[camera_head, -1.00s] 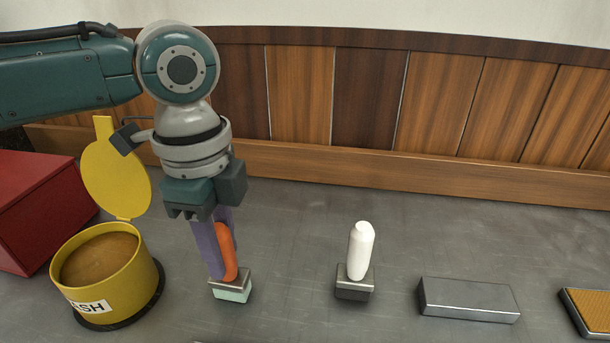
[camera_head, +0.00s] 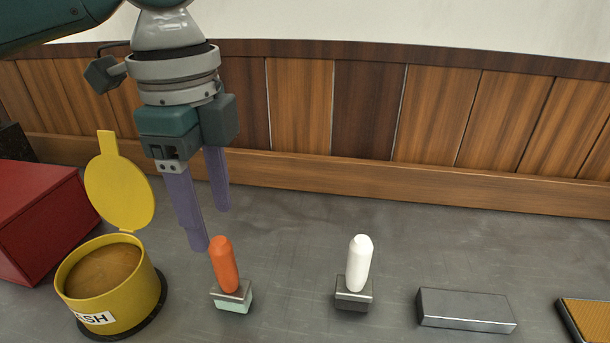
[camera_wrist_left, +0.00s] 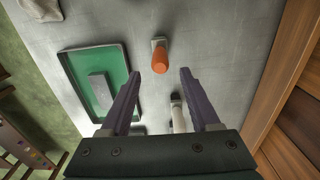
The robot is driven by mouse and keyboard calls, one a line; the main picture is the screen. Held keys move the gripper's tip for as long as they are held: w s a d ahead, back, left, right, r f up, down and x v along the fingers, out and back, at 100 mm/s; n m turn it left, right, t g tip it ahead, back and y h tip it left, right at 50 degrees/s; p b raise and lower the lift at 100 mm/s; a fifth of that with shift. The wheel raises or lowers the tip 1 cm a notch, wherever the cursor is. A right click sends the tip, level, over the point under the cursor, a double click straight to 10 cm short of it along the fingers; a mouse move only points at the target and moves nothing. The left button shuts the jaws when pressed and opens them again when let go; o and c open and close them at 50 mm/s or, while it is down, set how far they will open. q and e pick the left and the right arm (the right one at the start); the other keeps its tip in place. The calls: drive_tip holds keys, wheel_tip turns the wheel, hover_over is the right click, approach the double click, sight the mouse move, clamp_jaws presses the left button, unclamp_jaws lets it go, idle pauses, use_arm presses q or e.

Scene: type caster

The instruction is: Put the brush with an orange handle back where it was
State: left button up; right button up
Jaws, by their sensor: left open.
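The brush with an orange handle (camera_head: 225,265) stands upright on the grey table, its pale green bristle end down. It also shows in the left wrist view (camera_wrist_left: 160,58), ahead of the fingers. My left gripper (camera_head: 210,230) is open and empty, its purple fingers above and behind the orange handle, apart from it. The fingers also show spread in the left wrist view (camera_wrist_left: 160,80). A brush with a white handle (camera_head: 359,265) stands upright to the right, on a dark base. My right gripper is not in view.
A yellow pot (camera_head: 112,290) with its lid raised stands left of the orange brush, and a red box (camera_head: 40,220) lies farther left. A metal block (camera_head: 465,310) and an orange-topped pad (camera_head: 592,325) lie to the right. A wooden panel wall (camera_head: 300,110) closes off the back.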

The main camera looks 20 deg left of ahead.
use_arm(q)
wheel_tip(320, 180, up, 4)
drive_tip(key=shift+f, duration=0.2)
drive_tip(key=s+d+f+n+t+h, duration=0.25)
drive_tip(key=s+d+f+n, duration=0.25)
drive_tip(key=s+d+f, duration=0.4)
drive_tip(key=s+a+n+t+y, duration=0.1)
drive_tip(key=s+a+n+y, duration=0.1)
drive_tip(key=s+a+n, duration=0.3)
drive_tip(key=s+n, duration=0.2)
drive_tip(key=n, duration=0.1)
drive_tip(key=shift+a+f, duration=0.15)
drive_tip(key=shift+a, duration=0.25)
drive_tip(key=shift+n+y, duration=0.25)
drive_tip(key=shift+n, duration=0.05)
